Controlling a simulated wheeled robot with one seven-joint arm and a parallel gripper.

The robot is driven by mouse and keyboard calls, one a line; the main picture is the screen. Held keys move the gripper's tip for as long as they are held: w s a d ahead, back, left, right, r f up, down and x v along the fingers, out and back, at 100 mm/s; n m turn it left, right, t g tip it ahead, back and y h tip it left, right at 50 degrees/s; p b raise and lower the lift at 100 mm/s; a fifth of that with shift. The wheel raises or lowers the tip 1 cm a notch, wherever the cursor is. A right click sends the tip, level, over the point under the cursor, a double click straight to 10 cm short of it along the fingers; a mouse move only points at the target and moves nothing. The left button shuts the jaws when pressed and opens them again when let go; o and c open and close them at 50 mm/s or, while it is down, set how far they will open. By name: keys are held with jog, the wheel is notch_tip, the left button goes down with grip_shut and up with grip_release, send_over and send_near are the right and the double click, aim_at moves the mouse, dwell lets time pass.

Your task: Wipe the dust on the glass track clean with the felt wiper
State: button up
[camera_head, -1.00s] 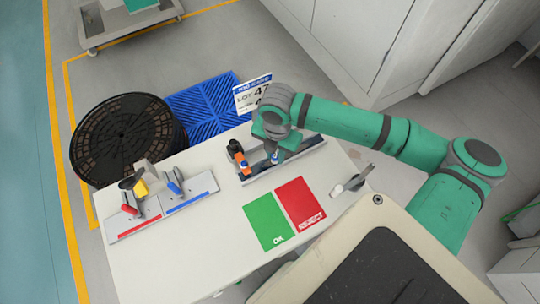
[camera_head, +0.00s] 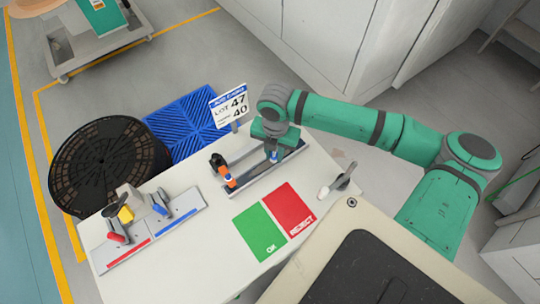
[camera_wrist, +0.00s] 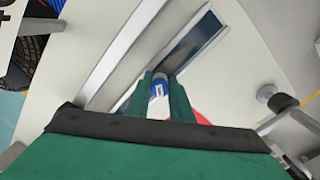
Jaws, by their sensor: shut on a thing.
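The glass track (camera_head: 240,182) is a long dark strip in a grey metal frame, lying on the white table behind the green and red pads. In the wrist view its dark glass (camera_wrist: 196,42) runs up to the right. My gripper (camera_head: 273,150) is over the right half of the track, pointing down. It is shut on a small blue and white thing, which I take to be the felt wiper (camera_wrist: 159,86). The wiper's lower face is hidden, so I cannot tell whether it touches the glass. I cannot make out dust. An orange and black tool (camera_head: 225,172) is at the track's left end.
A green OK pad (camera_head: 260,232) and a red REJECT pad (camera_head: 290,207) lie in front of the track. A fixture with red and blue handles (camera_head: 148,228) is at left. A LOT 47 sign (camera_head: 229,105) stands behind. A grey tool (camera_head: 338,182) lies at right.

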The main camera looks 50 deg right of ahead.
aim_at(250, 177)
jog(key=shift+s+d, duration=0.25)
jog(key=shift+d, duration=0.9)
jog(key=shift+s+d, duration=0.3)
jog(key=shift+d, duration=0.85)
jog(key=shift+s+d, duration=0.25)
jog(key=shift+d, duration=0.9)
